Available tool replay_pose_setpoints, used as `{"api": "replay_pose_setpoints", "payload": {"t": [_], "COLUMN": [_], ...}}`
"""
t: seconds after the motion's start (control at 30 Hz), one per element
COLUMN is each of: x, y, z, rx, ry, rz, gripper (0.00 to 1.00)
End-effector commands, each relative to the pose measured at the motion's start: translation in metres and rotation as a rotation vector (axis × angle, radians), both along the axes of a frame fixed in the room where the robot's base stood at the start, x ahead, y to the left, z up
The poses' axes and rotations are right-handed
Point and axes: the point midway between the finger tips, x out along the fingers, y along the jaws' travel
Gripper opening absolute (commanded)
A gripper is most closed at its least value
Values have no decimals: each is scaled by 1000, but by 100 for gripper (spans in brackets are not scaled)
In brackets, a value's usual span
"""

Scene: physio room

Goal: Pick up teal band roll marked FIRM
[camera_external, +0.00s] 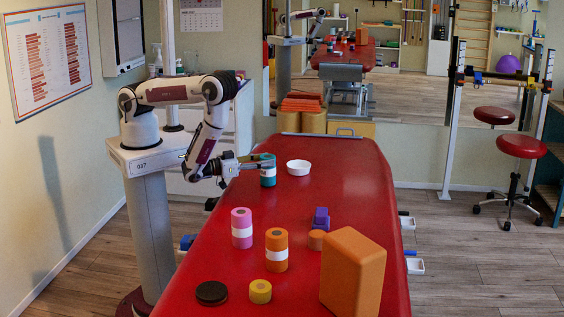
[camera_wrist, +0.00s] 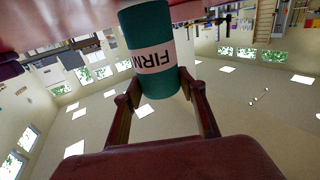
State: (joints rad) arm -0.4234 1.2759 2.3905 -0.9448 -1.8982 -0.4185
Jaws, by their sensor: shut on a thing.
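The teal band roll (camera_external: 268,172) stands upright at the left edge of the red table's far part in the external view. I cannot tell whether the roll's base touches the table.
On the red table (camera_external: 330,190), a white bowl (camera_external: 299,167) is right of the roll.

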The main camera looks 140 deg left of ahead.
Motion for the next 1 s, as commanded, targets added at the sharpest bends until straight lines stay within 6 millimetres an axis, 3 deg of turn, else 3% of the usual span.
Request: {"api": "replay_pose_setpoints", "payload": {"t": [0.7, 1.0], "x": [0, 0], "y": [0, 0], "z": [70, 89], "rx": [2, 2], "ry": [-4, -2], "rz": [-1, 0], "gripper": [10, 10]}}
